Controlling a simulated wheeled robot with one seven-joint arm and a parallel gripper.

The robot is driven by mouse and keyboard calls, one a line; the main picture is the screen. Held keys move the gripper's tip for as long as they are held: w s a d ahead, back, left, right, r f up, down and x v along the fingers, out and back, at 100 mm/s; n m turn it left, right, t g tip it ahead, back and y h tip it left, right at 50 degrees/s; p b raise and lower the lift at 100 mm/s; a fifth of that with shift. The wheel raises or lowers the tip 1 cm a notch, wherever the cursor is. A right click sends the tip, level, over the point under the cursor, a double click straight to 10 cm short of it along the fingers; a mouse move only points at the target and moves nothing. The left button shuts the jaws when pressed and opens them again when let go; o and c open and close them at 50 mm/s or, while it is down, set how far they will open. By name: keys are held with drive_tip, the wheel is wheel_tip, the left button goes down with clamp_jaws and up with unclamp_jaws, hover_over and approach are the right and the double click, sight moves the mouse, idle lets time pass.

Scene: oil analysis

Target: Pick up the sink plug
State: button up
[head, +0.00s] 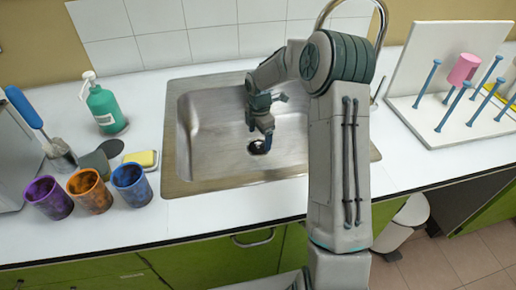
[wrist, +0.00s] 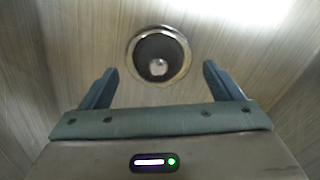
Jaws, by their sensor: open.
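The sink plug (wrist: 157,52) looks like a dark disc with a small shiny knob, inside the round metal drain ring (wrist: 186,60) in the wrist view. In the head view the drain (head: 254,148) is partly hidden by my gripper (head: 264,140), which is down inside the steel sink (head: 215,125). In the wrist view my gripper (wrist: 160,72) is open and empty. Its two fingers stand left and right of the drain, and the plug lies between and slightly beyond the fingertips. I cannot tell the height of the fingertips above the plug.
The sink walls surround my gripper, and a curved tap (head: 378,12) rises behind. To the left stand a green soap bottle (head: 105,108), a yellow sponge (head: 142,158) and purple, orange and blue cups (head: 130,185). A white peg rack (head: 440,80) stands right.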

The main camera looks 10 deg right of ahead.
sight(258, 143)
drive_tip(key=f, duration=0.4)
drive_tip(key=shift+w+a+f, duration=0.1)
drive_tip(key=shift+a+f, duration=0.05)
drive_tip(key=shift+a, duration=0.05)
drive_tip(key=shift+c, duration=0.4)
drive_tip(key=c, duration=1)
